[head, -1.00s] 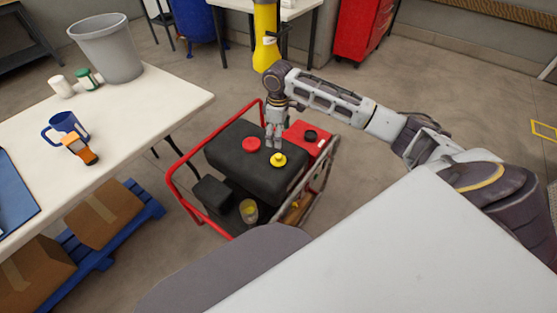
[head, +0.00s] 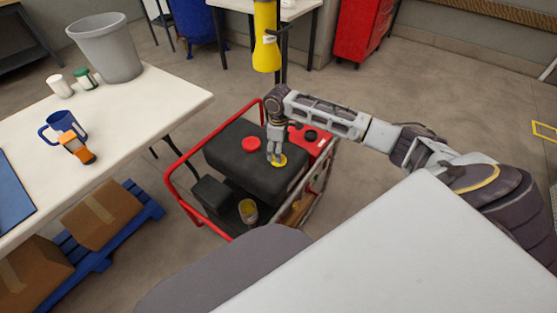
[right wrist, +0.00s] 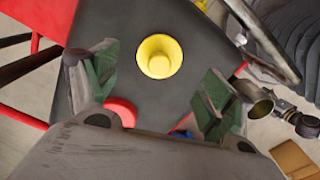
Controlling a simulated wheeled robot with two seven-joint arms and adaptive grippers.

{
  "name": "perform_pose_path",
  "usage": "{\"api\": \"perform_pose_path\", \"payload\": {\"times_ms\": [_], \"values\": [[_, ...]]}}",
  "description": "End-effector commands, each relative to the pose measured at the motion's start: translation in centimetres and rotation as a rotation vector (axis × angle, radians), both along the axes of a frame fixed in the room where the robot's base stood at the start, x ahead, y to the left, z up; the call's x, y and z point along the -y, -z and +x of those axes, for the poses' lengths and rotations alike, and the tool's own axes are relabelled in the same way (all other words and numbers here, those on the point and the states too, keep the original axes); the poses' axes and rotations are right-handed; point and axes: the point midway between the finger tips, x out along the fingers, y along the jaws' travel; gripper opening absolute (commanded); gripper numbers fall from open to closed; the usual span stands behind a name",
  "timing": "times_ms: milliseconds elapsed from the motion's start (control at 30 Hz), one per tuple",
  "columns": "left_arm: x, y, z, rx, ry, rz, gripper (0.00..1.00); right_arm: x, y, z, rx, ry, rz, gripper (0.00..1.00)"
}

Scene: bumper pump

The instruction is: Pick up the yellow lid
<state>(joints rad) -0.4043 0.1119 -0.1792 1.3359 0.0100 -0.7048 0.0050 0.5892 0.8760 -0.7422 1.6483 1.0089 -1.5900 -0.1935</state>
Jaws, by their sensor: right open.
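The yellow lid (head: 280,161) lies on the black top of the red-framed pump machine (head: 240,165). In the right wrist view the yellow lid (right wrist: 159,56) shows from above with a raised round knob, between and beyond the fingers. My right gripper (head: 275,158) points down at the lid and partly covers it in the head view. In the right wrist view my right gripper (right wrist: 155,90) has its green-padded fingers wide apart with nothing between them. I cannot tell how high the fingertips are above the lid. My left gripper is not in view.
A red cap (head: 252,144) lies on the same black top, left of the lid; it also shows in the wrist view (right wrist: 120,112). Red frame bars surround the machine.

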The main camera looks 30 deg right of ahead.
Motion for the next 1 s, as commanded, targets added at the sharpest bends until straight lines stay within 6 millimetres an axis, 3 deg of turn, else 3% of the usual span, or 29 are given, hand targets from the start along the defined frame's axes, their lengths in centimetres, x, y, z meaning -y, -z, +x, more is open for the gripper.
{"api": "perform_pose_path", "payload": {"times_ms": [433,1000], "values": [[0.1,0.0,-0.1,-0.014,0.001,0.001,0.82,0.1,1.1,-0.1,-0.002,0.001,-0.001,0.82],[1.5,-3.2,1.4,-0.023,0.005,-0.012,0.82,0.2,5.1,-0.2,0.000,0.000,0.000,0.82]]}}
